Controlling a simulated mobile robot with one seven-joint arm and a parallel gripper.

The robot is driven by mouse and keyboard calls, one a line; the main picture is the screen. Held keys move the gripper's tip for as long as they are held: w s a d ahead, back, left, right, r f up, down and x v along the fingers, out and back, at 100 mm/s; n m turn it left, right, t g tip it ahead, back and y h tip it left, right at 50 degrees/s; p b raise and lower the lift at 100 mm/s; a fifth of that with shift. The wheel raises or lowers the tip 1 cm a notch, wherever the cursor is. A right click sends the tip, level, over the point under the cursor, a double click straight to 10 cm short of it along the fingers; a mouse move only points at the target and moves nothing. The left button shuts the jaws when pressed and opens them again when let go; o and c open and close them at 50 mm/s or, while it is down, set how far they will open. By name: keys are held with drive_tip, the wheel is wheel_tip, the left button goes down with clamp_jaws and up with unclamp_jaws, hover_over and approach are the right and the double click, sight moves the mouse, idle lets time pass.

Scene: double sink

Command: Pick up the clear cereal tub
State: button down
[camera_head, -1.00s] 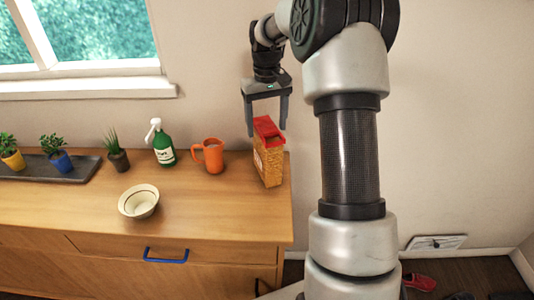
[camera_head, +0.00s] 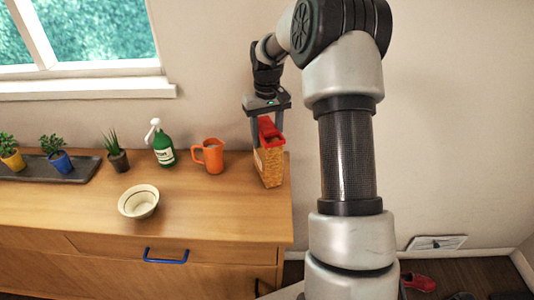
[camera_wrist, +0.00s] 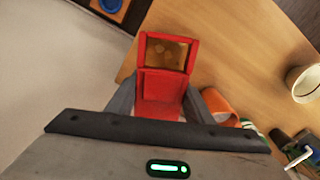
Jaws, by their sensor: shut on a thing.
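The clear cereal tub (camera_head: 270,166), with a red lid and tan cereal inside, stands upright at the right end of the wooden counter. My gripper (camera_head: 268,138) points down over it, with its fingers on either side of the tub's upper part. In the wrist view the tub's red lid (camera_wrist: 161,85) lies between the two fingers of my gripper (camera_wrist: 160,100), which are shut on the tub. The lower parts of the fingers are partly hidden by the tub in the head view.
An orange mug (camera_head: 209,157) stands just left of the tub. A green spray bottle (camera_head: 163,146), a bowl (camera_head: 139,202) and potted plants on a dark tray (camera_head: 80,171) are further left. The counter's right edge is close to the tub, with the wall behind.

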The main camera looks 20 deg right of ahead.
drive_tip(key=shift+r, duration=0.15)
wheel_tip(320, 180, up, 10)
drive_tip(key=shift+f+p, duration=0.1)
drive_tip(key=shift+p, duration=0.2)
idle(1.4)
